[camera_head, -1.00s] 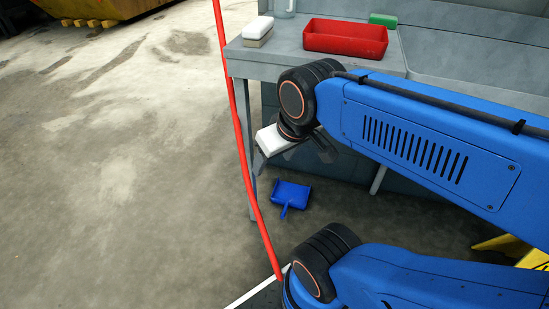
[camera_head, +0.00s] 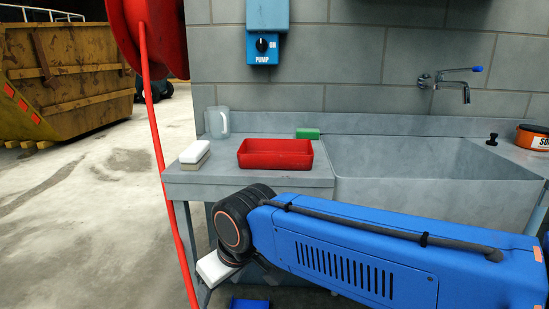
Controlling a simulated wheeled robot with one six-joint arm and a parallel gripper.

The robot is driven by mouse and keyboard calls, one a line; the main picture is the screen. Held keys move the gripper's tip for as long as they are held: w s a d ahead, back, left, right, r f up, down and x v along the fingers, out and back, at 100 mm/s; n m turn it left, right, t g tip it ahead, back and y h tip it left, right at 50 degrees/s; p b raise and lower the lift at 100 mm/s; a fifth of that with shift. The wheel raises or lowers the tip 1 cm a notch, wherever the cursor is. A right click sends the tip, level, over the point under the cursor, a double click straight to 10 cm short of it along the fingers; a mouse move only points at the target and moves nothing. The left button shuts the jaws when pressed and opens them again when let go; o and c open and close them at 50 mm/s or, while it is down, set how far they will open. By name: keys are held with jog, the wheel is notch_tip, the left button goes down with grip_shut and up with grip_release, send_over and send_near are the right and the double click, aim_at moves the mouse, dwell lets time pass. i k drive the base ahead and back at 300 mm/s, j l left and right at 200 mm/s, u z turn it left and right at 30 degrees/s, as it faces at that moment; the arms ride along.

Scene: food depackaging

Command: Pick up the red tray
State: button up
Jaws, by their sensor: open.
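The red tray (camera_head: 275,154) is a shallow rectangular tray. It rests on the grey counter (camera_head: 225,180), left of the sink basin. My gripper (camera_head: 216,268) is below the counter top's front edge, at the end of my blue arm. Only its white part shows clearly, under the black wrist joint; the fingers are largely hidden. It is open and apart from the tray.
A white-topped brush or block (camera_head: 195,155) and a clear mug (camera_head: 218,122) stand left of the tray. A green block (camera_head: 307,133) lies behind it. The sink (camera_head: 410,170) is right. A red hose (camera_head: 158,150) hangs at left.

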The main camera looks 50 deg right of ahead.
aim_at(276, 153)
jog(key=k+j+z, duration=0.15)
jog(key=z, duration=0.25)
jog(key=k+j+z, duration=0.1)
jog(key=z, duration=0.25)
